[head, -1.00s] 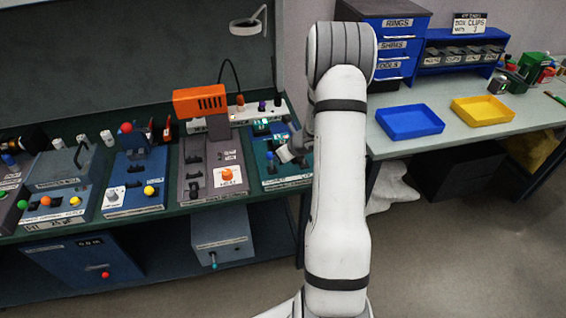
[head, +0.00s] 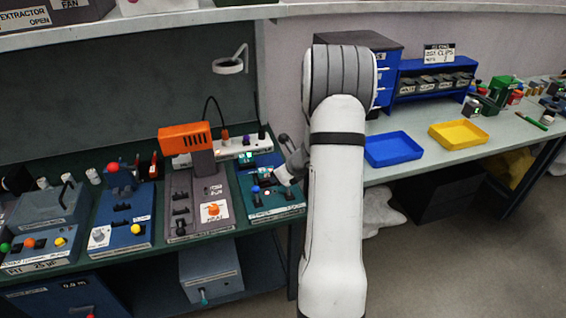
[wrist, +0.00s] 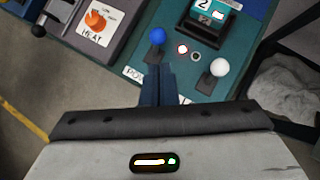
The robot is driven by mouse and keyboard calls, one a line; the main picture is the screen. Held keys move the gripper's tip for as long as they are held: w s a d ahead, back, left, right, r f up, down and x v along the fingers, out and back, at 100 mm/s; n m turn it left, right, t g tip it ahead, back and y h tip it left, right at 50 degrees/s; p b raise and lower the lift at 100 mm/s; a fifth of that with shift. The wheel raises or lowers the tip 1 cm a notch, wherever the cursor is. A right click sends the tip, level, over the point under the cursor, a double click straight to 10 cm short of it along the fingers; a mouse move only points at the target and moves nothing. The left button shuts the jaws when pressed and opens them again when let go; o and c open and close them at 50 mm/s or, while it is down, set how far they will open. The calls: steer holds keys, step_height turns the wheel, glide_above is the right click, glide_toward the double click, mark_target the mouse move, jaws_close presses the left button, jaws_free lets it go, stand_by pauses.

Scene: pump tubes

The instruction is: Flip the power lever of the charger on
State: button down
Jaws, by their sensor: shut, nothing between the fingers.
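The charger is a teal panel on the bench, seen in the head view (head: 246,184) and the wrist view (wrist: 240,50). In the wrist view it carries a blue-knobbed lever (wrist: 157,36), a white-knobbed lever (wrist: 219,67) and a display (wrist: 207,13) reading 2. A label starting "PO" (wrist: 133,72) lies by the blue-knobbed lever, partly hidden by my fingers. My gripper (wrist: 157,68) is shut and empty, its tips just below the blue-knobbed lever in the picture. Contact cannot be told. In the head view my gripper (head: 281,177) is over the charger's right part.
A grey HEAT unit (head: 183,190) with an orange head (head: 186,138) stands left of the charger. A power strip (head: 230,146) lies behind. A lamp (head: 228,66) rises at the back. A blue tray (head: 393,149) and yellow tray (head: 458,135) sit on the right bench.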

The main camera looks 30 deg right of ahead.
step_height(320, 180, up, 6)
steer(key=d, duration=0.2)
steer(key=shift+d, duration=0.3)
steer(key=s+a+r+n+g+b, duration=0.1)
steer(key=s+a+r+n, duration=0.35)
steer(key=a+n, duration=0.3)
steer(key=s+a+r+n+g+b, duration=0.1)
steer(key=s+a+r+n+g, duration=0.1)
steer(key=s+a+r+n, duration=0.45)
steer(key=s+a+n+h, duration=0.1)
steer(key=s+a+n, duration=0.3)
steer(key=s+n, duration=0.4)
steer(key=s+a+n+g+h+b, duration=0.1)
steer(key=s+a+n+h, duration=0.1)
steer(key=s+a+n, duration=0.3)
steer(key=shift+s+r+n+b, duration=0.15)
steer(key=shift+s+n+b, duration=0.15)
steer(key=shift+s+n, duration=2)
steer(key=shift+w+n, duration=0.4)
steer(key=shift+w, duration=0.05)
